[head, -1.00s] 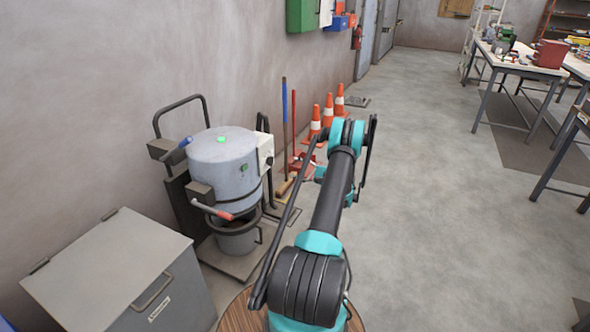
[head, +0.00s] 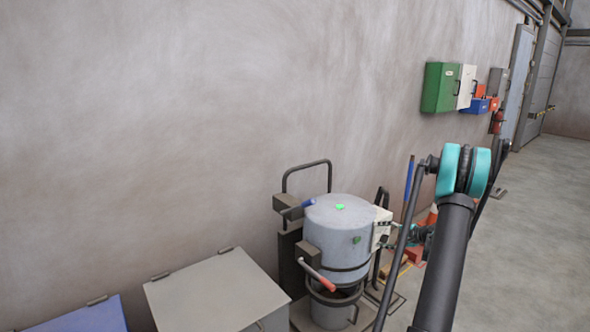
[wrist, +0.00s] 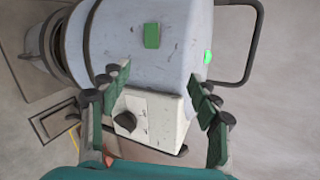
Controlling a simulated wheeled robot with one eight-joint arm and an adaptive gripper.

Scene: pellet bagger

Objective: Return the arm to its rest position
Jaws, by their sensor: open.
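My arm (head: 447,262) rises from the bottom of the head view to a teal joint at the right, and its links lead down behind it. My gripper (head: 400,234) shows small and partly hidden beside the pellet bagger (head: 338,240), a grey drum machine by the wall. In the wrist view my gripper (wrist: 158,82) is open, with its green fingers apart and nothing held. The bagger's white control box (wrist: 152,118) with a black knob appears between and beyond the fingers. I cannot tell whether the fingers touch it.
A grey lidded bin (head: 215,295) stands left of the bagger, with a blue lid (head: 85,316) farther left. A red-handled lever (head: 317,276) sticks out from the bagger's front. Green and white boxes (head: 440,87) hang on the wall. Open floor (head: 530,240) lies to the right.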

